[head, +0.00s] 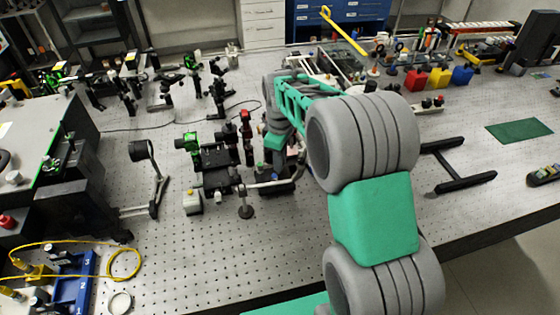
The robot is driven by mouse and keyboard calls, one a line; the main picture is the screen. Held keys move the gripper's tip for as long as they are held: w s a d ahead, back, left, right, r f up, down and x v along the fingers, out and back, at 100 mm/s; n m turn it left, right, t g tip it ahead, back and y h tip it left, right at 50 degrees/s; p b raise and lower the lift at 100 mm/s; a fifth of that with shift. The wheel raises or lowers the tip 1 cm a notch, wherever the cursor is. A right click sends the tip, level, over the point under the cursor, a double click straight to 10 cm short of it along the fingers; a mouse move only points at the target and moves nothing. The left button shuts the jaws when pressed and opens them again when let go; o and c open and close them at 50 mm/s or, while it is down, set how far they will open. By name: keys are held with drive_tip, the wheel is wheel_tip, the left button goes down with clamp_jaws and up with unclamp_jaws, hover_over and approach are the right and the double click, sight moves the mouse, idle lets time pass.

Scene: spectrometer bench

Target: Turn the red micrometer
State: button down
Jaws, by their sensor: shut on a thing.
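My gripper (270,187) is at the right side of a black optical stage assembly (216,165) on the perforated bench. My forearm comes down over it from the upper right. The jaws are small and dark in this view, and they are shut on a small part at the stage's right side. The red micrometer cannot be made out clearly there; the jaws and wrist hide most of that spot. A small red-topped black part (246,117) stands upright just behind the stage, left of my wrist and apart from the jaws.
A black post base (246,212) stands in front. Black rails (458,166) lie to the right. A yellow fibre cable (124,262) loops at lower left. The bench front is mostly clear.

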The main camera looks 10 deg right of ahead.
drive_tip(key=shift+r+n, duration=0.1)
drive_tip(key=shift+n, duration=0.5)
drive_tip(key=c, duration=1.3)
unclamp_jaws()
drive_tip(key=shift+c, duration=0.2)
wheel_tip(320, 180, up, 8)
drive_tip(key=shift+f+b, duration=0.15)
drive_tip(key=shift+b, duration=0.55)
